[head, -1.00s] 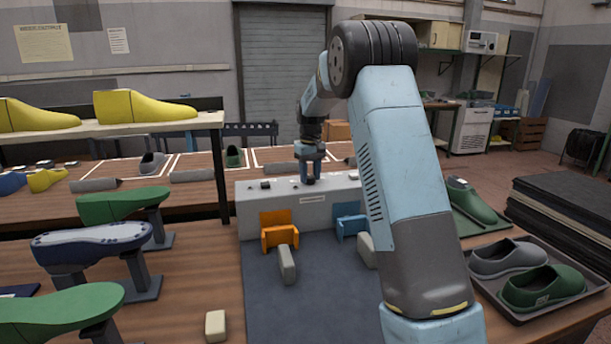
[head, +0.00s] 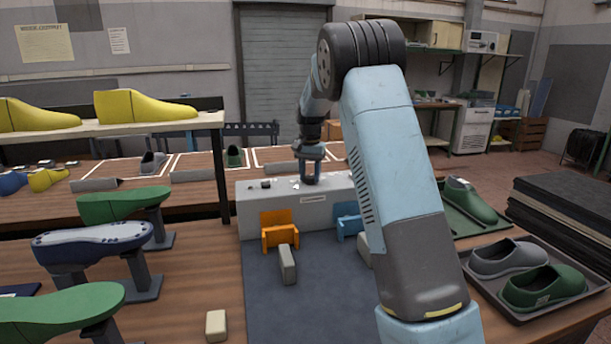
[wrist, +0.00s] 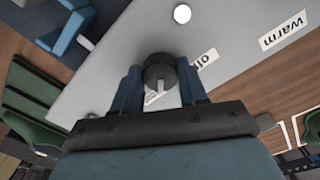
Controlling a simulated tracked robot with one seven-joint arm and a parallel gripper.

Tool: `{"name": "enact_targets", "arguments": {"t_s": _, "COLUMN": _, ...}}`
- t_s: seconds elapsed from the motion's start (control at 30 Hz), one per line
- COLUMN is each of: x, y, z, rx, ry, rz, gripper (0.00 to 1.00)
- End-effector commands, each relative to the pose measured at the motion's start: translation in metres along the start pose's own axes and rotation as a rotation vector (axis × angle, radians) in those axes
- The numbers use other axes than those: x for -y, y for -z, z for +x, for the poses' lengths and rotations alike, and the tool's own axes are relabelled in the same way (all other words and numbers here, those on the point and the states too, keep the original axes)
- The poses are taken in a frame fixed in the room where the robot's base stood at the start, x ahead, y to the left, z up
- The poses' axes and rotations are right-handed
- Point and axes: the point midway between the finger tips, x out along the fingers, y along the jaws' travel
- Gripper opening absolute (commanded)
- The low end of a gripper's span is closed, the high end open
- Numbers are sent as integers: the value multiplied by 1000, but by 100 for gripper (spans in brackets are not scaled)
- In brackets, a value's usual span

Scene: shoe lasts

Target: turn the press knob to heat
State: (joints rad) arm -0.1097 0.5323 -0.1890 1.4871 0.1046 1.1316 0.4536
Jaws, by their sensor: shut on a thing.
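The press (head: 262,215) is a grey box at the back of the dark mat, with small dark controls on its top. My gripper (head: 311,182) reaches down onto its top. In the wrist view, the round dark knob (wrist: 158,68) sits between the two blue fingers of my gripper (wrist: 160,78), which are shut on it. The knob's pale pointer mark (wrist: 161,87) faces my palm. A label reading "off" (wrist: 204,59) lies beside the right finger, and "warm" (wrist: 283,31) lies farther right. Another label, near the pointer, is mostly hidden and unreadable.
A white round spot (wrist: 182,13) shows on the panel. An orange holder (head: 279,232) and a blue holder (head: 347,222) stand before the press. Shoe lasts on stands (head: 92,240) are at left. A tray with shoes (head: 570,312) is at right.

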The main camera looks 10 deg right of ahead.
Motion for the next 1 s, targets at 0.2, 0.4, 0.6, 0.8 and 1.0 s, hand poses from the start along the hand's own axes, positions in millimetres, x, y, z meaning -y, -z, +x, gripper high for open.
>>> {"name": "enact_targets", "arguments": {"t_s": 0.2, "x": 0, "y": -2, "z": 2, "rx": 8, "ry": -3, "rz": 68, "gripper": 12}}
{"name": "enact_targets", "arguments": {"t_s": 0.4, "x": 1, "y": -2, "z": 2, "rx": 8, "ry": -3, "rz": 92, "gripper": 12}}
{"name": "enact_targets", "arguments": {"t_s": 0.6, "x": 1, "y": -3, "z": 2, "rx": 8, "ry": -3, "rz": 93, "gripper": 12}}
{"name": "enact_targets", "arguments": {"t_s": 0.8, "x": 1, "y": -3, "z": 2, "rx": 8, "ry": -3, "rz": 92, "gripper": 46}}
{"name": "enact_targets", "arguments": {"t_s": 1.0, "x": 2, "y": -2, "z": 1, "rx": 4, "ry": -1, "rz": 92, "gripper": 65}}
